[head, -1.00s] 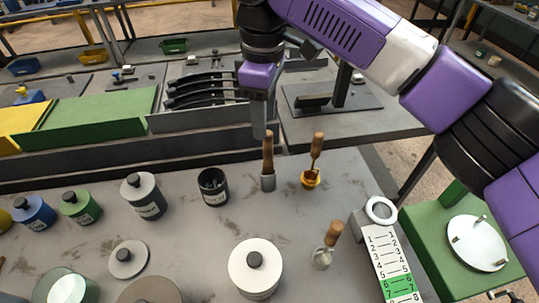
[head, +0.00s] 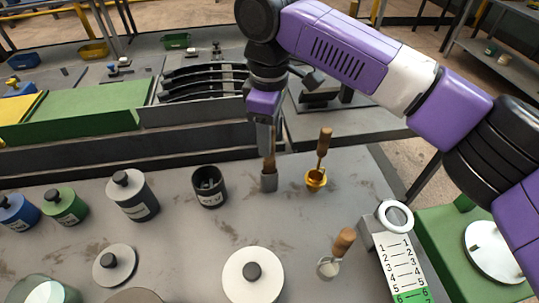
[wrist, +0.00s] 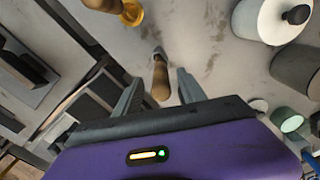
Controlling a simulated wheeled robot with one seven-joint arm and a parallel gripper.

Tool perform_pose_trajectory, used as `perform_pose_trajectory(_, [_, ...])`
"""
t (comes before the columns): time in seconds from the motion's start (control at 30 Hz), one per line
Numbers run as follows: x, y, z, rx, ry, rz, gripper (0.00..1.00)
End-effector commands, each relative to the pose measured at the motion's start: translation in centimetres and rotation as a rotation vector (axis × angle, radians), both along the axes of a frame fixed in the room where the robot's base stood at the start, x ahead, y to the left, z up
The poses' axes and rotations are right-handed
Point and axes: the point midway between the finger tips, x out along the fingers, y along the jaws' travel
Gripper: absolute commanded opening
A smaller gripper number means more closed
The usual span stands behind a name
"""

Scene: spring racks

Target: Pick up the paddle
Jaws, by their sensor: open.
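An upright tool with a wooden handle and a flat grey lower end (head: 269,182), probably the paddle, stands on the grey table. My gripper (head: 266,145) is open and points down at its handle, partly hiding it in the head view. In the wrist view the wooden handle (wrist: 160,82) shows between the two spread fingers of my gripper (wrist: 160,77). I cannot tell whether a finger touches it.
A dark open pot (head: 209,187) stands left of the upright tool. A white lidded canister (head: 253,278) is in front. A numbered white strip (head: 398,268) with a ring lies at the right. Several labelled jars, including a dark one (head: 133,196), stand at the left.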

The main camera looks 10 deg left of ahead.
Motion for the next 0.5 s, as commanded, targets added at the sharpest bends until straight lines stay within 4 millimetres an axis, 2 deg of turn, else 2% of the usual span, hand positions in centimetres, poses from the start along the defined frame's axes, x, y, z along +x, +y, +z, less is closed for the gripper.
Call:
perform_pose_trajectory(0.2, [-0.2, -0.1, -2.8, 0.0, 0.001, 0.0, 0.48])
perform_pose_trajectory(0.5, [-0.2, -0.1, -3.3, 0.0, 0.001, 0.0, 0.48])
